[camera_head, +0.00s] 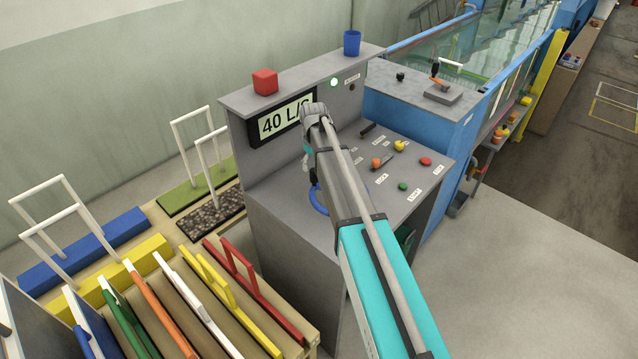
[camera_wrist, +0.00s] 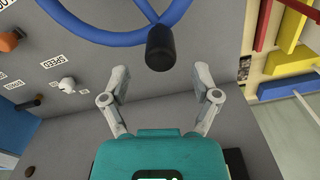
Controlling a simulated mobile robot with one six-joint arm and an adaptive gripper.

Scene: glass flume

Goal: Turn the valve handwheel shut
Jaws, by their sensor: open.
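The valve handwheel is a blue ring on the grey console. In the wrist view its rim (camera_wrist: 100,38) crosses the top, with a black handle knob (camera_wrist: 160,48) on the near side. The upper part of the wheel is cut off by the frame. My gripper (camera_wrist: 160,80) is open, its two fingers apart on either side below the knob, with nothing between them.
The sloped panel carries orange (camera_head: 376,163), yellow (camera_head: 399,146), red (camera_head: 426,161) and green (camera_head: 403,187) knobs close to my arm. A red cube (camera_head: 265,81) and a blue cup (camera_head: 351,43) stand on the console's top ledge. Coloured racked panels (camera_head: 205,310) stand at left.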

